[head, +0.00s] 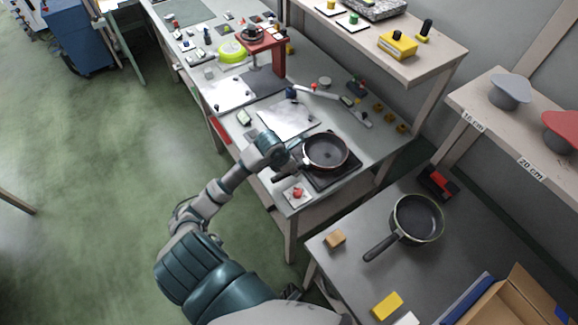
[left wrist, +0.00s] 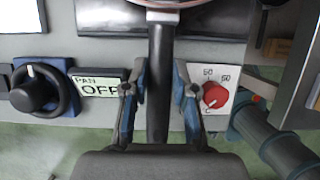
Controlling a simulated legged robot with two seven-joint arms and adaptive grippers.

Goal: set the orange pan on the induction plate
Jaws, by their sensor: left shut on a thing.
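The orange pan (head: 325,152), dark inside with a thin reddish rim, is over the black induction plate (head: 345,172) at the near end of the long workbench. I cannot tell whether its base touches the plate. My left gripper (head: 284,163) is at the pan's handle. In the left wrist view the black handle (left wrist: 161,75) runs between the blue fingers of the left gripper (left wrist: 160,105), which is shut on it. The pan's body (left wrist: 165,6) shows only at the top edge there. My right gripper is not in view.
A second, green-rimmed pan (head: 417,219) and a cardboard box (head: 515,300) stand on the right table. A shelf (head: 440,62) overhangs behind.

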